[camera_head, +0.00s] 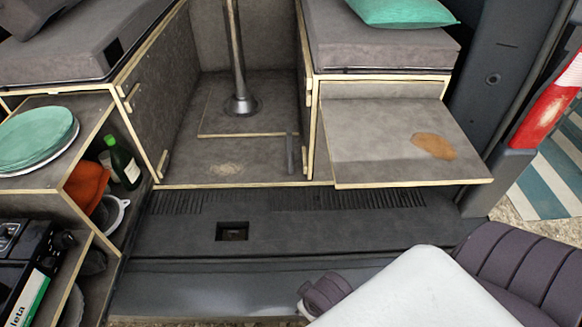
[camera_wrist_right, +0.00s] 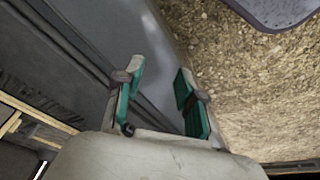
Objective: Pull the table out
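The table (camera_head: 375,140) is a grey slab with pale wooden edges under the right-hand bench. It sticks out toward me, and a brown-orange patch (camera_head: 433,146) lies on its top. My right arm shows at the lower right of the head view, but its fingers are not clear there. In the right wrist view my right gripper (camera_wrist_right: 158,98) has its two green-padded fingers apart with nothing between them. My left gripper is in neither view.
A left shelf unit (camera_head: 88,208) holds green plates (camera_head: 36,138), a green bottle (camera_head: 123,163) and a stove (camera_head: 30,265). A metal post (camera_head: 237,60) stands in the middle footwell. The dark sill (camera_head: 300,222) in front is clear. A red-and-white post (camera_head: 548,100) stands at the right.

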